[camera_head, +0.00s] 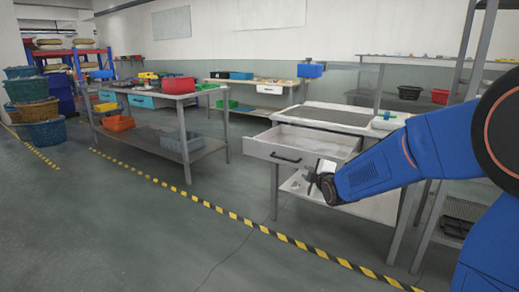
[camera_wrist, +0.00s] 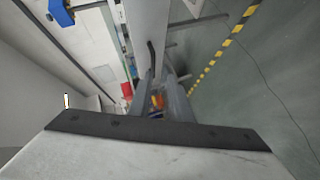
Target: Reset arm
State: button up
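My blue arm reaches in from the right in the head view. My gripper (camera_head: 314,179) is at its end, just in front of the right part of an open drawer (camera_head: 262,149) in a grey workbench (camera_head: 318,115). The drawer is pulled out and its inside looks empty; a dark handle (camera_head: 286,158) is on its front. The gripper is small and dark here, and its fingers cannot be made out clearly. In the wrist view, a dark strip and a pale surface fill the lower part, and the drawer's handle (camera_wrist: 152,56) appears beyond them.
A table with a red bin (camera_head: 178,85) stands to the left, with an orange bin (camera_head: 118,123) on its lower shelf. A metal rack (camera_head: 453,215) is close on the right, beside my arm. Yellow-black floor tape (camera_head: 236,217) crosses the open floor in front.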

jog(key=s+d+f+m+g, duration=0.1)
jog(key=s+m, duration=0.4)
jog(key=s, duration=1)
jog(key=s+d+f+m+g+h, duration=0.1)
jog(key=s+d+m+g, duration=0.3)
jog(key=s, duration=1.2)
jog(key=s+d+f+m+g+h, duration=0.1)
jog(key=s+m+g, duration=0.3)
jog(key=s, duration=1.1)
jog(key=d+f+m, duration=0.1)
jog(key=m, duration=0.1)
jog(key=shift+s+d+f+m+g, duration=0.15)
jog(key=shift+s+f+m+g, duration=0.15)
jog(key=shift+s, duration=0.1)
